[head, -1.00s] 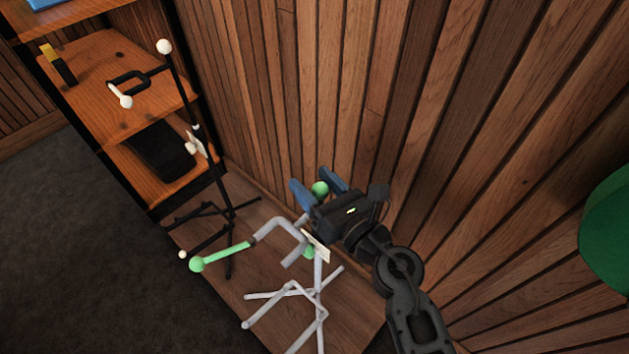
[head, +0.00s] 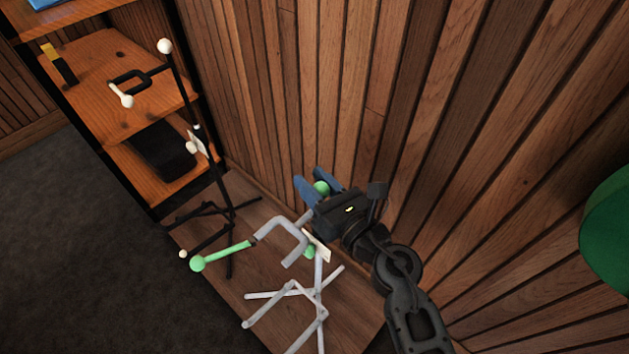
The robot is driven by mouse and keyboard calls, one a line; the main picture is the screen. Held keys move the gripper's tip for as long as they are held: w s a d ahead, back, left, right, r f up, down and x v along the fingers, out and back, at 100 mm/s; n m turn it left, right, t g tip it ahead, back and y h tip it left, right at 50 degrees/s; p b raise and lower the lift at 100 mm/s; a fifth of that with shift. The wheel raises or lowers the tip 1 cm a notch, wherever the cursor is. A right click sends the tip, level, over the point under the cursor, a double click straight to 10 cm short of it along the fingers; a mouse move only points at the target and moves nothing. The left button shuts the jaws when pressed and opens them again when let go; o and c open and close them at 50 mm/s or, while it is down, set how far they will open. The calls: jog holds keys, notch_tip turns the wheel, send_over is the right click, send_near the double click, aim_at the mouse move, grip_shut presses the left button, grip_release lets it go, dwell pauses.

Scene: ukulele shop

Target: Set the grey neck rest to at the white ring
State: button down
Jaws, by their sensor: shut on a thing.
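The grey neck rest (head: 278,225) is a bent, fork-like piece at the top of a light grey stand (head: 319,285). A green rod (head: 228,255) ending in a green ball (head: 197,264) reaches left from it. My gripper (head: 316,186), with blue fingers, is shut on another green ball (head: 321,188) at the upper end of the grey stand, just above and right of the neck rest. My gripper hides part of the joint there. A white card (head: 317,246) hangs below it. I cannot make out a white ring on the grey stand.
A black stand (head: 180,85) with white balls and a black fork stands left, by wooden shelves (head: 120,85). The slatted wood wall (head: 400,80) is close behind my gripper. A green rounded object (head: 607,230) is at the right edge. Dark carpet (head: 80,240) lies open at left.

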notch_tip(320, 180, up, 11)
jog(key=p, duration=1.1)
jog(key=shift+r, duration=0.2)
jog(key=c, duration=0.8)
grip_release()
jog(key=shift+f, duration=0.1)
jog(key=shift+o, duration=0.2)
jog(key=v, duration=0.8)
